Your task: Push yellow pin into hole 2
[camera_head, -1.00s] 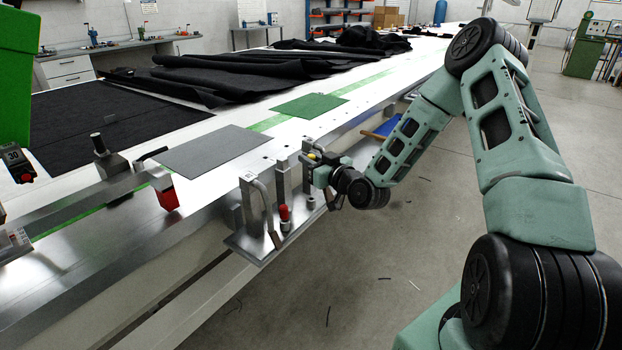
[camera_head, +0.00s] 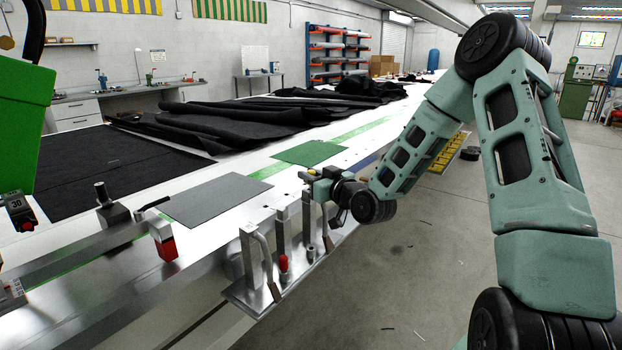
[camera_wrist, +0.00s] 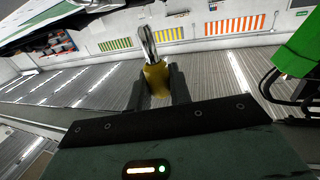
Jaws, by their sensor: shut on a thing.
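My gripper (camera_head: 318,178) is shut on the yellow pin and holds it above the tops of the fixture posts. In the wrist view the yellow pin (camera_wrist: 157,78) has a yellow grip between my fingers (camera_wrist: 157,92), with a bare metal shaft sticking out past them. In the head view only a small yellow spot of it shows at the gripper. The metal fixture (camera_head: 247,296) with several upright posts stands at the table's front edge, below and left of my gripper. I cannot make out hole 2 or any hole numbers.
A red-tipped clamp (camera_head: 166,248) sits to the left. A grey sheet (camera_head: 218,200) and a green sheet (camera_head: 310,153) lie flat on the white table. Black fabric (camera_head: 250,115) is heaped behind.

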